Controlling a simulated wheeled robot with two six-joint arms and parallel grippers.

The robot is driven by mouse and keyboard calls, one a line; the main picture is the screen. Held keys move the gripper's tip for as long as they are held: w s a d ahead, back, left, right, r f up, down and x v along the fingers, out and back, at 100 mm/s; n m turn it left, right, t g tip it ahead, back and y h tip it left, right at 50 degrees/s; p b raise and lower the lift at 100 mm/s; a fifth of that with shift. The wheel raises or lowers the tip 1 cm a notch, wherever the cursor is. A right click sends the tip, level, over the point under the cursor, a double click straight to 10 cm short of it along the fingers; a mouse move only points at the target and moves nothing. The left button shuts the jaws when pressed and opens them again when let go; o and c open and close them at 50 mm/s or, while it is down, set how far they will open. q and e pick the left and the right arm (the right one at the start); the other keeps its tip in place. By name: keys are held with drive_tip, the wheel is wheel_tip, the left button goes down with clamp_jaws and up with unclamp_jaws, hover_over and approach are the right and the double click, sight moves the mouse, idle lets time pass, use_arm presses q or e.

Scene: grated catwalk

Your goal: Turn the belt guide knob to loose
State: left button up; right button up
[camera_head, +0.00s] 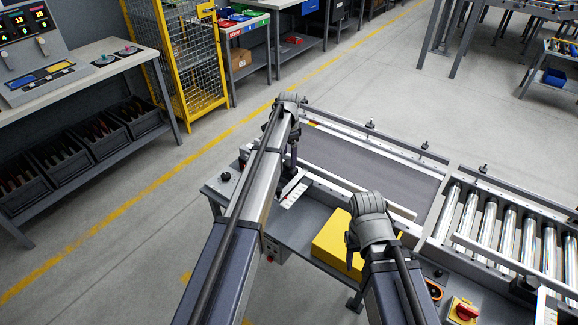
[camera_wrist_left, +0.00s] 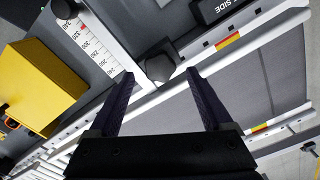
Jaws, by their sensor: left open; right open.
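A dark faceted knob (camera_wrist_left: 158,65) sits on the pale guide rail in the left wrist view. My left gripper (camera_wrist_left: 159,77) is open, with one dark fingertip on either side of the knob's near part; I see no firm contact. A white number scale (camera_wrist_left: 92,42) with a red mark lies left of the knob, and it shows in the head view too (camera_head: 292,194). A second dark knob (camera_wrist_left: 65,9) is at the scale's far end. In the head view my left gripper (camera_head: 291,158) points down at the belt's near side.
The grey belt (camera_head: 365,165) lies beyond the rail, with the roller conveyor (camera_head: 510,230) to its right. A yellow box (camera_head: 335,238) stands by my right wrist. A red rotary switch on a yellow plate (camera_head: 462,311) is at the lower right. Open floor lies left.

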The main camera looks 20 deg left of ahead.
sight(289, 165)
use_arm(q)
drive_tip(key=shift+f+b, duration=0.85)
drive_tip(key=shift+f, duration=0.5)
use_arm(e)
wheel_tip(289, 165, down, 3)
drive_tip(key=shift+r, duration=0.2)
use_arm(q)
clamp_jaws()
